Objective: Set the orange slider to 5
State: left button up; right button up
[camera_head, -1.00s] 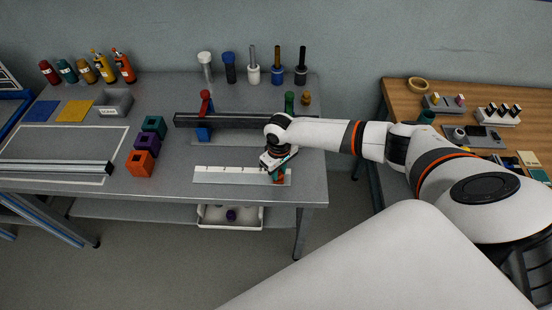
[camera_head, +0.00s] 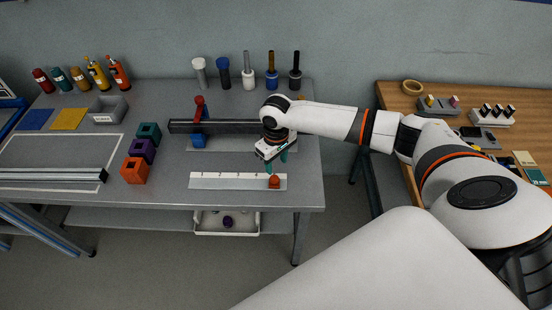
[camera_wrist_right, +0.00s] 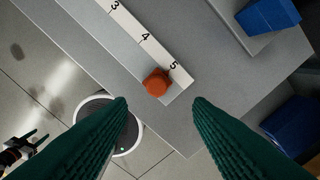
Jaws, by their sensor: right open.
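The orange slider (camera_head: 274,182) sits near the right end of a white numbered scale (camera_head: 225,180) at the front of the grey table. In the right wrist view the slider (camera_wrist_right: 157,82) stands beside the 5 on the scale (camera_wrist_right: 132,30); its exact alignment with the mark is hard to tell. My right gripper (camera_head: 277,159) is above and behind the slider, apart from it. In the right wrist view its two green fingers (camera_wrist_right: 160,102) are spread wide with nothing between them. My left gripper is not in view.
A dark beam (camera_head: 220,126) lies behind the scale, with a blue block (camera_head: 198,141) at it. Orange, purple and teal cubes stand to the left, the orange cube (camera_head: 134,171) nearest. A white tray (camera_head: 205,221) is below the table. The tabletop around the scale is clear.

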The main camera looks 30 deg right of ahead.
jog(key=shift+r, duration=2.35)
jog(key=shift+s+a, duration=0.1)
